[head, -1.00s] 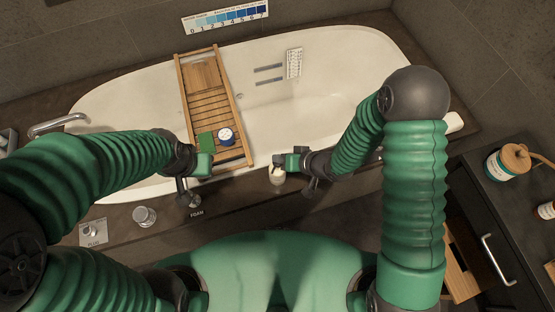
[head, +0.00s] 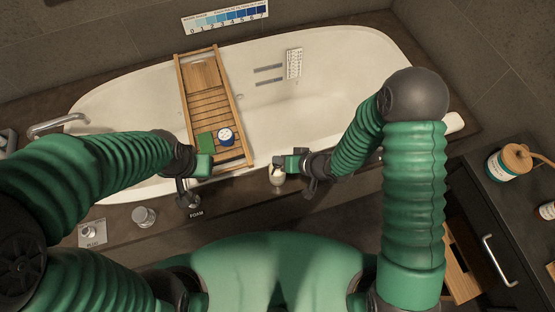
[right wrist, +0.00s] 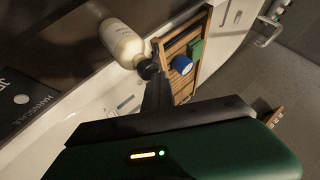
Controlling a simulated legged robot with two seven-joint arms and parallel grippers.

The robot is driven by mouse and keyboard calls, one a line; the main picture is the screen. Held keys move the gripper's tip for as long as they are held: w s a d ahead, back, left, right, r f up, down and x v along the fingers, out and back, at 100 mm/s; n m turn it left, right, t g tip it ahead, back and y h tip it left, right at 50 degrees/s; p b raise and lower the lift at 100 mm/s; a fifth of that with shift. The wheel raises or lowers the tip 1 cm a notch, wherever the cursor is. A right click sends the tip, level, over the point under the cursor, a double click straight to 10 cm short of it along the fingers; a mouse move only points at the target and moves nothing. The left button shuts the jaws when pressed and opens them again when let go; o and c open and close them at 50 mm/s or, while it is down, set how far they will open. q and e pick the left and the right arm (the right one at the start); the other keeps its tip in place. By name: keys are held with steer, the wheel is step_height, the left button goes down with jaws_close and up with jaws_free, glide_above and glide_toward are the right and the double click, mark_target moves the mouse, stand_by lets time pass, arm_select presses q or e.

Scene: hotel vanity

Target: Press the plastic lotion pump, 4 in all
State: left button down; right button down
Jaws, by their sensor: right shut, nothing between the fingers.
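A cream lotion bottle (head: 277,181) stands on the near edge of the bathtub in the head view. In the right wrist view the bottle (right wrist: 122,44) shows with a dark pump head (right wrist: 147,70). My right gripper (head: 281,163) is shut and empty, at the top of the bottle; its fingers (right wrist: 157,92) reach toward the pump head in the wrist view. I cannot tell whether they touch it. My left gripper (head: 204,165) is near the tub rim, left of the bottle; its finger opening is unclear.
A wooden tray (head: 212,100) across the tub holds a blue jar (head: 226,136) and a green block (head: 206,143).

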steer(key=shift+r+p, duration=1.1)
step_height(320, 180, up, 5)
steer(key=p, duration=0.5)
